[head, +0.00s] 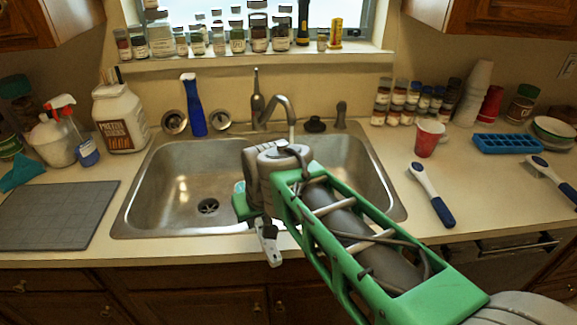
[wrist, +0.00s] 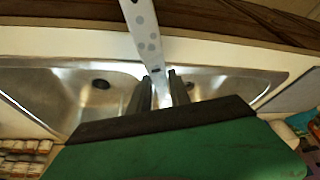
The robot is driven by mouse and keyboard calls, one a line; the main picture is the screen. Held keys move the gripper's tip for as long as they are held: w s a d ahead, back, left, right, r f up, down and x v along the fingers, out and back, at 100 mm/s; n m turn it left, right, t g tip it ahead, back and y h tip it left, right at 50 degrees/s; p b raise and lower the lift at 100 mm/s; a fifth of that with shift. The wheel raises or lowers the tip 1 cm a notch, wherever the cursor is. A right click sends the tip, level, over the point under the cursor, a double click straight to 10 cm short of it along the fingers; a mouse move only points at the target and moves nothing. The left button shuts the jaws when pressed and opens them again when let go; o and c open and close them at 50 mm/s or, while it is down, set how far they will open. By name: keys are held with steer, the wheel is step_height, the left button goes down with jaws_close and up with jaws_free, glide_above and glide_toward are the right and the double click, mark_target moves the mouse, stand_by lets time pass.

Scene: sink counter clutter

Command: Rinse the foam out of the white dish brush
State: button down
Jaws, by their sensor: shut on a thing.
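A white handle with grey dots, which looks like the white dish brush (wrist: 143,35), is clamped between the fingers of my gripper (wrist: 158,90). In the head view its white end (head: 268,245) hangs over the sink's front edge. I cannot make out its bristles or any foam on it. My gripper is over the front middle of the steel double sink (head: 165,180), and my arm covers much of the right basin in the head view. The faucet (head: 283,108) stands behind the sink. I see no clear water stream.
Two blue-and-white brushes (head: 432,193) (head: 550,177), a red cup (head: 428,137) and a blue ice tray (head: 507,144) are on the right counter. A grey mat (head: 55,215), spray bottles and a white jug (head: 120,118) are on the left. The left basin is empty.

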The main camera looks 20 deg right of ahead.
steer(key=shift+d, duration=0.1)
steer(key=shift+d, duration=0.5)
steer(key=shift+a, duration=0.2)
steer(key=shift+a, duration=0.4)
steer(key=shift+d, duration=0.1)
steer(key=shift+d+b, duration=0.35)
steer(key=shift+d, duration=0.15)
steer(key=shift+a, duration=0.15)
steer(key=shift+a, duration=0.45)
